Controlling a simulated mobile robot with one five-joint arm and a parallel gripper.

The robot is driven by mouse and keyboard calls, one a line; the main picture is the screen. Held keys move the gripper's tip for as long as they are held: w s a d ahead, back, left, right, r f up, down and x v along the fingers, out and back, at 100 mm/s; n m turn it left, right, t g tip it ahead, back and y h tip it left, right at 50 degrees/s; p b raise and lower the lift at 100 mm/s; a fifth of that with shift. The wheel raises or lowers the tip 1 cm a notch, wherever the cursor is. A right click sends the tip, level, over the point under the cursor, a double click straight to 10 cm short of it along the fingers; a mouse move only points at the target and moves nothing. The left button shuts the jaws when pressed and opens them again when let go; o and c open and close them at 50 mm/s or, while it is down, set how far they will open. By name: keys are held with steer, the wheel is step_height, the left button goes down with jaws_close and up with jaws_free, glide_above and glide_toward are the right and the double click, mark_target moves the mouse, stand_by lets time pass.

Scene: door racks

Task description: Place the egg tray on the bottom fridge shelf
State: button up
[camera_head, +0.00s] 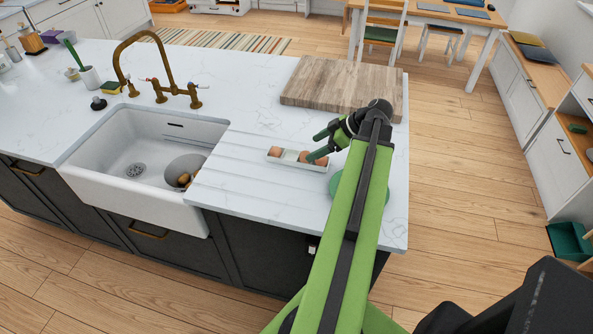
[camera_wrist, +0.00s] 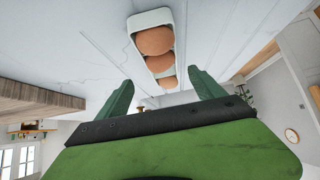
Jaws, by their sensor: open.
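The egg tray (camera_head: 289,157) is a small white narrow tray with brown eggs in it, lying on the white countertop right of the sink. It also shows in the wrist view (camera_wrist: 134,22), where three eggs are visible in a row. My gripper (camera_head: 318,146) is open and empty, with its green fingers over the right part of the tray. In the wrist view my gripper (camera_wrist: 160,82) has its fingertips spread apart at either side of the tray's near end. I cannot tell whether a finger touches the tray. No fridge or fridge shelf is recognisable in view.
A wooden board (camera_head: 335,84) lies behind the tray. A sink (camera_head: 120,140) with a brass tap (camera_head: 160,70) and a bowl is to the left. A green round item (camera_head: 334,187) is partly hidden by my arm. Wooden floor is open right of the counter.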

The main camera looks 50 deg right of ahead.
mark_target(302, 154)
steer(key=shift+x, duration=0.8)
steer(key=b+x, duration=0.4)
steer(key=shift+a+f, duration=0.35)
steer(key=shift+w+a+f, duration=0.1)
steer(key=shift+w+f, duration=0.05)
steer(key=shift+w, duration=0.1)
steer(key=c, duration=1.7)
steer(key=shift+o, duration=0.2)
steer(key=shift+r, duration=0.3)
